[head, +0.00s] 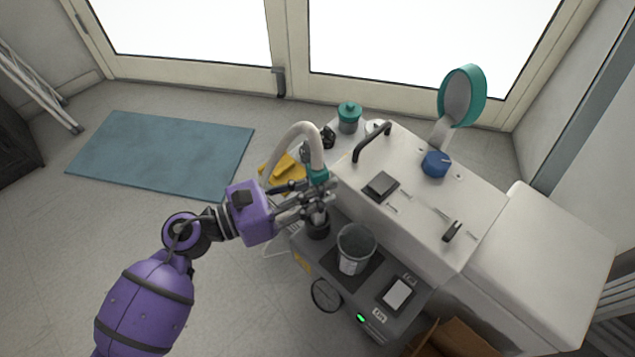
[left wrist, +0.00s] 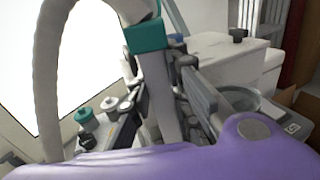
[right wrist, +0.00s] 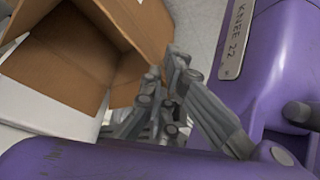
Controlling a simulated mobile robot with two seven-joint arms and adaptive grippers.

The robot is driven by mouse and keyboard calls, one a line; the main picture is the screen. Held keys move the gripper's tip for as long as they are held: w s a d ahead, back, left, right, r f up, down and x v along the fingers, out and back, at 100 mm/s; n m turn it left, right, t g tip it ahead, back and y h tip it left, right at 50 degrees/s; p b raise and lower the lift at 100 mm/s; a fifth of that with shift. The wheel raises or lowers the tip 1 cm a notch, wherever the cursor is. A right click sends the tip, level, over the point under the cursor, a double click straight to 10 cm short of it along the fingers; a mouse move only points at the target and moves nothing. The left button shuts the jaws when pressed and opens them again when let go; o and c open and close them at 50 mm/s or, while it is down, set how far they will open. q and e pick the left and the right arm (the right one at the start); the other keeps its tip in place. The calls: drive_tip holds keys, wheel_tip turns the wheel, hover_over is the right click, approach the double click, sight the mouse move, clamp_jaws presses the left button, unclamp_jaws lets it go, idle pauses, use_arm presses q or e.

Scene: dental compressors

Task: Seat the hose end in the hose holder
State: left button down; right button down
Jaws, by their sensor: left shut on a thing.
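The beige hose (head: 296,136) arches over and comes down to its end with a teal collar (head: 318,176). My left gripper (head: 318,192) is shut on the grey hose end below the collar. The left wrist view shows the teal collar (left wrist: 146,36) and the grey hose end (left wrist: 162,95) between the fingers. A dark round cup, apparently the hose holder (head: 318,230), sits just below the gripper at the unit's edge. The fingers partly hide the hose tip, so I cannot tell whether it is inside. My right gripper (right wrist: 155,100) shows only in the right wrist view; its finger opening is unclear.
A clear cup (head: 354,250) stands close right of the holder on the dark shelf. An open cardboard box (right wrist: 70,60) is beside my right gripper. A blue mat (head: 160,155) lies on the floor.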

use_arm(q)
drive_tip(key=shift+f, duration=0.25)
